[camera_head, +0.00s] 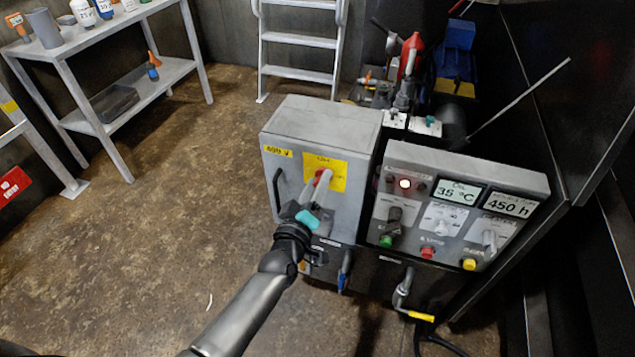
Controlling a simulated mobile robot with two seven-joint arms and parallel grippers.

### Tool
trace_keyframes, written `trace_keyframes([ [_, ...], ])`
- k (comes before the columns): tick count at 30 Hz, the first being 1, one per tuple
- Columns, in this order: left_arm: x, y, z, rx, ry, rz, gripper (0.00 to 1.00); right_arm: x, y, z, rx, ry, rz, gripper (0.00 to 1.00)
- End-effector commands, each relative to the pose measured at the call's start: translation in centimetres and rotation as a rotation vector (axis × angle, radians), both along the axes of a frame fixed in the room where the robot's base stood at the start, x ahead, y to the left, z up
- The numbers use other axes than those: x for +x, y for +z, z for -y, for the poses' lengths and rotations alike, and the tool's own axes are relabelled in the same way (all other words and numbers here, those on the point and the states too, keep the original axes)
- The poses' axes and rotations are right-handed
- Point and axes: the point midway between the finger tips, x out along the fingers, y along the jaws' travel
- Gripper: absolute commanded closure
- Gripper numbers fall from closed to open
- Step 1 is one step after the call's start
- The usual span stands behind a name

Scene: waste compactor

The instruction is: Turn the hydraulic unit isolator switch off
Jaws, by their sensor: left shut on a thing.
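The isolator switch (325,175) is a red handle on a yellow plate (338,173), on the front of a grey box (324,126). My left gripper (320,186) reaches up to it from below, and its light fingers are shut on the red handle. The fingers cover most of the handle, so its exact angle is hard to tell. My right gripper is not in view.
A control panel (462,170) with a lit red lamp, displays reading 35 °C and 450 h, and several knobs and buttons stands right of the box. Below are a blue-handled valve (342,280) and a yellow-handled valve (420,315). The floor at left is mostly clear.

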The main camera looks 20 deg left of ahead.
Motion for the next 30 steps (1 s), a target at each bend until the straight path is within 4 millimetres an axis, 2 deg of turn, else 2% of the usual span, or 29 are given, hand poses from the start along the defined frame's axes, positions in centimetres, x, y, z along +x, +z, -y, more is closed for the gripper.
trace_keyframes([
  [18, 0.0, -0.3, -0.1, -0.549, 0.0, -0.019, 1.0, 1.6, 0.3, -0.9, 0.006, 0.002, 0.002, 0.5],
  [30, 0.0, -0.4, -0.2, -0.727, 0.001, -0.026, 1.0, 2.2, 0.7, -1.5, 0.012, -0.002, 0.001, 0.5],
])
